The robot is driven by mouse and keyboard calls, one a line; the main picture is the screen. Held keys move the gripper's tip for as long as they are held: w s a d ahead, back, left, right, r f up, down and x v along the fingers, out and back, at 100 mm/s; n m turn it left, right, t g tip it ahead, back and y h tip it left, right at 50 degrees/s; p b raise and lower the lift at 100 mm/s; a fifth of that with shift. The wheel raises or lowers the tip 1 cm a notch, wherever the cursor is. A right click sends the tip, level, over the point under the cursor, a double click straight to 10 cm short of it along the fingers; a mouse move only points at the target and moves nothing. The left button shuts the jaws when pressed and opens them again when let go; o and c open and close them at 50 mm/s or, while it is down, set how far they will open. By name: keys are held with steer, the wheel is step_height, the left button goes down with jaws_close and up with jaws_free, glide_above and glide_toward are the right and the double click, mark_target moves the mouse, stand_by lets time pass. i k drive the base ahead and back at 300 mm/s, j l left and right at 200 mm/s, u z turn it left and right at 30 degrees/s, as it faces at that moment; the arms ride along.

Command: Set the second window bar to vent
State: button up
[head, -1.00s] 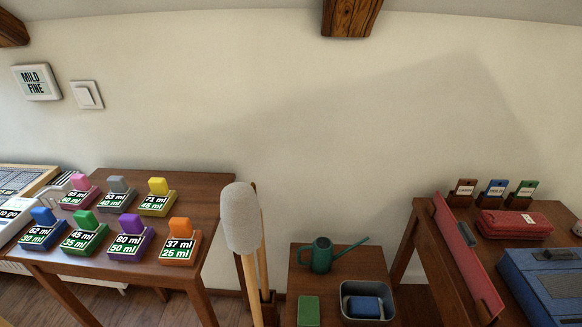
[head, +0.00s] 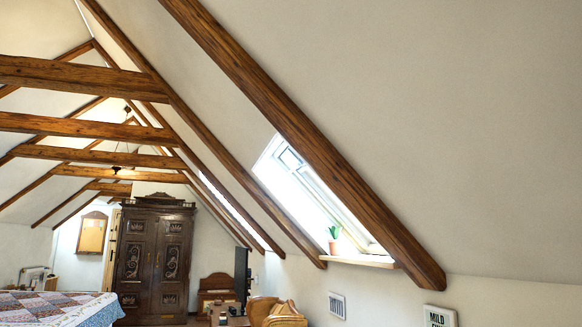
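A bright skylight window (head: 308,190) is set in the sloping ceiling right of centre, seen at a steep angle. A bar-like piece (head: 291,158) shows near its top, but its setting is too small to tell. A second bright opening (head: 222,196) shows as a thin strip farther back, partly hidden by the rafters; no bar can be made out on it. My gripper is not in view.
A potted plant (head: 334,238) stands on the sill (head: 358,261) below the near window. A dark carved armoire (head: 155,258) stands at the back. A quilted bed (head: 60,308) is at lower left, an armchair (head: 277,312) at lower centre. Thick rafters (head: 310,140) cross the ceiling.

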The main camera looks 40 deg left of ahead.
mark_target(293, 162)
steer(key=u, duration=1.5)
steer(key=i+j+u, duration=0.1)
steer(key=i+u, duration=0.4)
steer(key=i, duration=2.15)
steer(key=i+z, duration=0.1)
steer(key=i, duration=1.15)
steer(key=i+j, duration=0.2)
steer(key=i, duration=1)
steer(key=i+z, duration=0.1)
steer(key=z, duration=0.8)
steer(key=i+j+z, duration=0.1)
steer(key=z, duration=0.35)
